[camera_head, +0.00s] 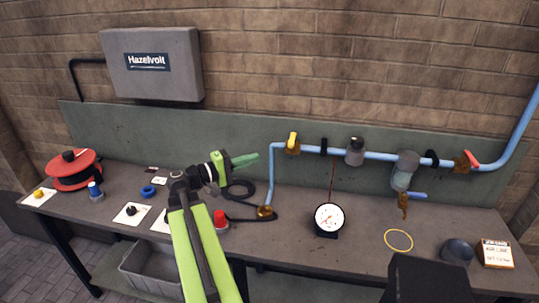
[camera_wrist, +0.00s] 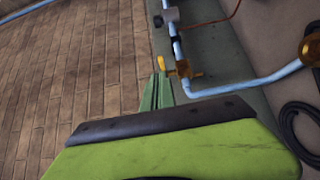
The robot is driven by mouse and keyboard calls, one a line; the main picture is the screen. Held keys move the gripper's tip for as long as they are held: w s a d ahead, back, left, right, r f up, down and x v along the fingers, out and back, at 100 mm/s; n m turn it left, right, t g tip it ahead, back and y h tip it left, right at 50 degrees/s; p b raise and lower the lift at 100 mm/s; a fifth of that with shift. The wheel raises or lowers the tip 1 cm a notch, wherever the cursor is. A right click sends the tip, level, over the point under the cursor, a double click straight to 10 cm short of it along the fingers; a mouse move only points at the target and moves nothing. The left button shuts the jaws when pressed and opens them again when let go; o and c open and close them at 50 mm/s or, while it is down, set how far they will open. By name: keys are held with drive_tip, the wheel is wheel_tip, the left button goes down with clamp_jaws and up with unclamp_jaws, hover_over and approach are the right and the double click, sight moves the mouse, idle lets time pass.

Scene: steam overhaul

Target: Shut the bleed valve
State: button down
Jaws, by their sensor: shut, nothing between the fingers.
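A brass valve with a yellow lever (camera_head: 292,140) sits at the left end of the blue pipe's horizontal run; its lever stands up across the pipe. The yellow lever also shows in the wrist view (camera_wrist: 160,63), just beyond my fingertips. A second brass valve with a red lever (camera_head: 471,159) is at the right, its lever slanted. A small brass fitting (camera_head: 403,203) hangs below the grey bowl unit. No label shows which is the bleed valve. My gripper (camera_head: 258,157) is shut and empty, left of the yellow-lever valve; its fingers (camera_wrist: 161,76) appear apart from the lever.
The blue pipe (camera_head: 322,154) runs in front of the green backboard. A pressure gauge (camera_head: 328,217), yellow ring (camera_head: 398,240), dark round knob (camera_head: 457,251) and card (camera_head: 497,254) are on the bench. A red reel (camera_head: 74,169) is far left. A black hose (camera_head: 240,190) lies below my gripper.

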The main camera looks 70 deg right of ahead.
drive_tip(key=v, duration=0.5)
drive_tip(key=shift+w, duration=0.2)
drive_tip(key=w+a+f+n+t, duration=0.3)
drive_tip(key=w+a+f+t, duration=0.1)
drive_tip(key=w+a, duration=0.65)
drive_tip(key=w+a+f+n+t, duration=0.3)
drive_tip(key=w+a+f+t, duration=0.2)
drive_tip(key=w+a, duration=0.5)
drive_tip(key=w+a+f+t+y, duration=0.1)
drive_tip(key=a+f+y, duration=0.3)
drive_tip(key=a, duration=0.7)
drive_tip(key=w+a+f+n+t+y, duration=0.1)
drive_tip(key=w+a+f+y, duration=0.2)
drive_tip(key=a, duration=0.8)
drive_tip(key=w+a+f+n+t+y, duration=0.1)
drive_tip(key=a+f+y, duration=0.5)
drive_tip(key=a, duration=0.6)
wheel_tip(320, 180, down, 2)
drive_tip(key=shift+w, duration=0.9)
